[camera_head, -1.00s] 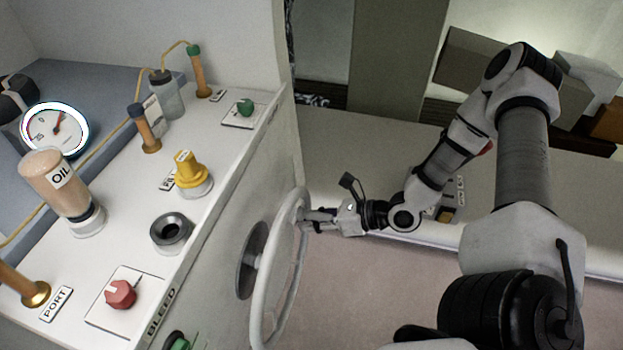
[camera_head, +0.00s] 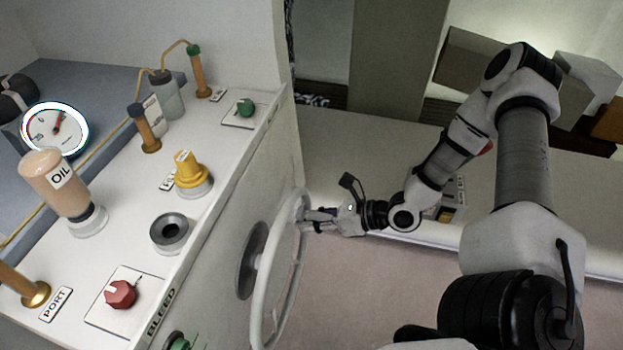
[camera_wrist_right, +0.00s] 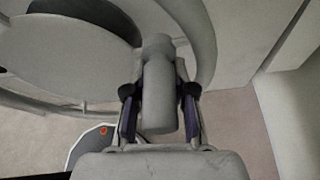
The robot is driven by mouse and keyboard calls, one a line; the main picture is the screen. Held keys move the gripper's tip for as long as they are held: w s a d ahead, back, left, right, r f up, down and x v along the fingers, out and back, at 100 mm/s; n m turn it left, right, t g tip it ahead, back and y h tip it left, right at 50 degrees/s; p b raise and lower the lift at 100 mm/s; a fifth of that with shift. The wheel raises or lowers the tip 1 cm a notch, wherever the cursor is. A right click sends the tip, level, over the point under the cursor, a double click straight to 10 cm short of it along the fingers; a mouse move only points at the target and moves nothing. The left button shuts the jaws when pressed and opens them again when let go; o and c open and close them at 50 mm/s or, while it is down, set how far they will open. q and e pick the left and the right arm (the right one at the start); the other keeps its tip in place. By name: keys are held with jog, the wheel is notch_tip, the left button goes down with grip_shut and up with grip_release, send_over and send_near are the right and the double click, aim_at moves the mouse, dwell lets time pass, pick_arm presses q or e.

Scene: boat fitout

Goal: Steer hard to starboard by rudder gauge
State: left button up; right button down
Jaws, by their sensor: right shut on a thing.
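The white steering wheel (camera_head: 256,312) stands on the side face of the console, with a grey round hub plate (camera_head: 250,262) behind it. My right gripper (camera_head: 312,220) is at the upper right of the wheel's rim. In the right wrist view its two fingers are shut on a grey knob-like handle (camera_wrist_right: 158,95) that joins the rim (camera_wrist_right: 190,30). The round gauge (camera_head: 55,130) with a red needle stands at the far left of the head view. Its small lettering is hard to read. My left gripper is not in view.
The console top carries an oil bottle (camera_head: 58,185), a yellow valve knob (camera_head: 190,170), a grey ring fitting (camera_head: 170,232), a red knob (camera_head: 120,294) and a green knob (camera_head: 245,106). A "PORT" label (camera_head: 54,304) lies at the lower left. Boxes (camera_head: 478,62) stand at the back right.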

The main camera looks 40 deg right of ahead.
dwell(0.3)
jog(key=c, duration=0.9)
grip_release()
jog(key=shift+w, duration=0.15)
jog(key=shift+c, duration=0.2)
